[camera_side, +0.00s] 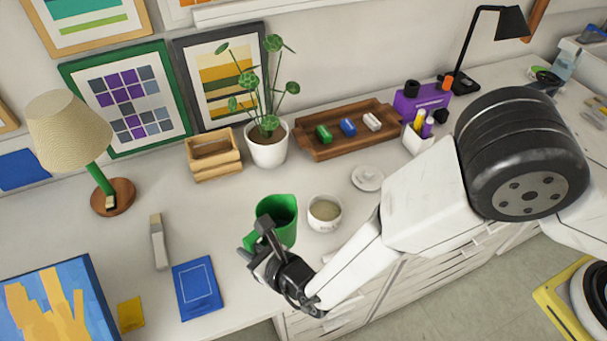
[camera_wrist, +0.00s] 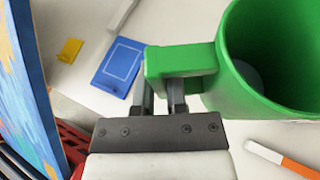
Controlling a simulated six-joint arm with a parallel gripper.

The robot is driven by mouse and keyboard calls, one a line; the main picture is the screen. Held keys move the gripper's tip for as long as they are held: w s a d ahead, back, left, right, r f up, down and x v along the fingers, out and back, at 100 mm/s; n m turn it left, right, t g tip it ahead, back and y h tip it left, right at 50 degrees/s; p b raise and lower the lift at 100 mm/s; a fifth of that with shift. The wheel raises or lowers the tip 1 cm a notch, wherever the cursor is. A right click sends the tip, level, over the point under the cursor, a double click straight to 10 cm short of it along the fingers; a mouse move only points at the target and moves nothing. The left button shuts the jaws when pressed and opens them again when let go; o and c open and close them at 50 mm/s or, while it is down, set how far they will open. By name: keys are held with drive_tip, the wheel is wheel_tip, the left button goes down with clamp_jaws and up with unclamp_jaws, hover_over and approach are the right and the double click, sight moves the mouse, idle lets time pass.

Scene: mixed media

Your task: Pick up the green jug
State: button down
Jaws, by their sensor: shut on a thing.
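The green jug (camera_side: 283,212) stands upright near the front edge of the white counter in the side view, its mouth open upward. In the wrist view the jug (camera_wrist: 235,75) fills the upper right, with its square handle pointing left. My gripper (camera_wrist: 163,85) is shut on the jug's handle, one finger on the inside of the handle and one on the outside. In the side view my gripper (camera_side: 258,243) is at the jug's front left. I cannot tell whether the jug's base touches the counter.
A white cup (camera_side: 324,214) stands close to the jug's right. A blue book (camera_side: 197,287) and a yellow card (camera_side: 131,314) lie to the left. A potted plant (camera_side: 267,150), a wooden crate (camera_side: 214,166) and a wooden tray (camera_side: 318,152) stand behind. An orange-and-white marker (camera_wrist: 282,158) shows in the wrist view.

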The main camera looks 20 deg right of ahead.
drive_tip(key=s+d+r, duration=0.2)
drive_tip(key=s+d, duration=0.2)
drive_tip(key=shift+s+d+r, duration=0.15)
drive_tip(key=shift+s+r, duration=0.2)
drive_tip(key=shift+r, duration=0.05)
idle(0.6)
drive_tip(key=w+a+f+m+h, duration=0.1)
drive_tip(key=w+m+h, duration=0.8)
drive_tip(key=w, duration=1.1)
drive_tip(key=shift+a+f+t+h, duration=0.2)
drive_tip(key=shift+f+t+h, duration=0.2)
drive_tip(key=shift+f+h, duration=0.3)
drive_tip(key=shift+w+f, duration=0.1)
drive_tip(key=shift+d, duration=0.1)
